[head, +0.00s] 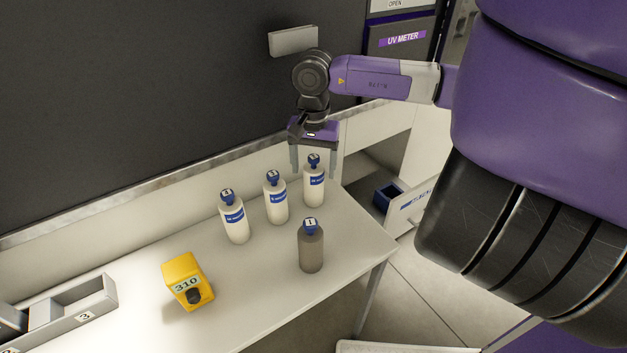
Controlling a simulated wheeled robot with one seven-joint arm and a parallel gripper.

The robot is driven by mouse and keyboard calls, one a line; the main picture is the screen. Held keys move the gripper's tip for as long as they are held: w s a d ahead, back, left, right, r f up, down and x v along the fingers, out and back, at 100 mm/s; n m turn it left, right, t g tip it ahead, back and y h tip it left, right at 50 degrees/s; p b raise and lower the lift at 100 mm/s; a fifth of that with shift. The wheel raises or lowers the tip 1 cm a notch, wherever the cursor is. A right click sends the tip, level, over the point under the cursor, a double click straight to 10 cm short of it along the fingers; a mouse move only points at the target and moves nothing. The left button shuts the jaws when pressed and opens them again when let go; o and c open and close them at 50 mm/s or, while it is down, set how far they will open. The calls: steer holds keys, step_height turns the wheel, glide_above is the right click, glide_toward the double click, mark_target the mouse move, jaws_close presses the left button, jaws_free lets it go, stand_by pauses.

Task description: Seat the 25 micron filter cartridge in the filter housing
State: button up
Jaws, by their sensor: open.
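Three white cartridges with blue caps and blue label bands stand upright on the white table: a left one (235,222), a middle one (276,205) and a right one (314,190). A grey one (311,250) with a blue cap stands nearer. The cap marks are too small to read, so I cannot tell which is the 25 micron one. My gripper (314,173) points down, open, over the right white cartridge, its fingers on either side of the cap. I cannot tell whether they touch it. I cannot make out a filter housing.
A yellow device (186,279) reading 310 sits at the table's front left. A grey compartment tray (88,307) marked 3 is at far left. A blue bin (386,194) sits in an open drawer at right. A dark panel rises behind the table.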

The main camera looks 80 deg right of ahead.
steer(key=shift+f, duration=0.55)
jaws_close()
